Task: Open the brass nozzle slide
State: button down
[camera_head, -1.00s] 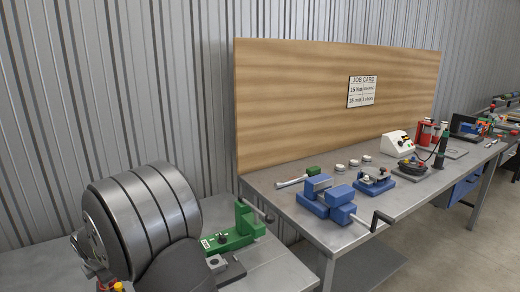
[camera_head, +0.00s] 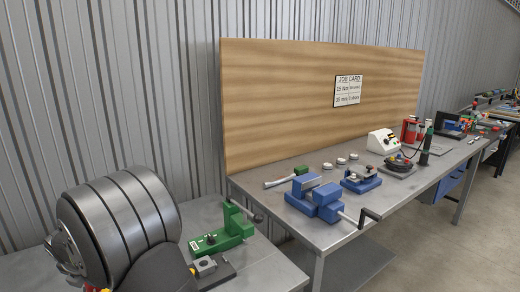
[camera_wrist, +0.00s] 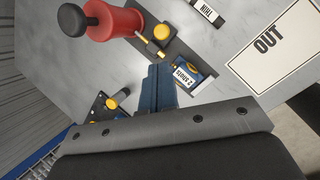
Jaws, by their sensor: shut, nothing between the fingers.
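In the wrist view, my gripper (camera_wrist: 160,70) is shut and empty, its dark blue fingers together at the middle of the picture. Ahead of it lies a red cylinder (camera_wrist: 115,23) with a black knob. A brass-coloured piece (camera_wrist: 152,47) sticks out beside the cylinder, with a round yellow-brass knob (camera_wrist: 161,30) next to it. I cannot tell for sure which brass part is the nozzle slide, or how far it is open. The fingertips look apart from the brass parts. My gripper does not show in the head view.
In the wrist view, a blue block with a "2 shots" label (camera_wrist: 188,75) sits just right of the fingers, and an "OUT" card (camera_wrist: 272,45) lies farther right. In the head view, a blue vise (camera_head: 315,197) and a green clamp (camera_head: 225,232) stand on benches.

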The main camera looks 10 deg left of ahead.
jog(key=c, duration=2.1)
grip_release()
jog(key=o, duration=0.9)
jog(key=w+d+r+m+g, duration=0.4)
jog(key=w+r+m+g, duration=0.4)
jog(key=m, duration=0.5)
jog(key=s+a+f, duration=0.1)
jog(key=a+f, duration=0.1)
jog(key=f, duration=0.3)
jog(key=s+a+f+t, duration=0.1)
jog(key=a+f, duration=0.1)
jog(key=f, duration=0.4)
jog(key=a+f+t+y, duration=0.1)
jog(key=a+f, duration=0.1)
jog(key=f, duration=0.4)
jog(key=shift+s, duration=0.4)
jog(key=shift+a, duration=0.1)
grip_shut()
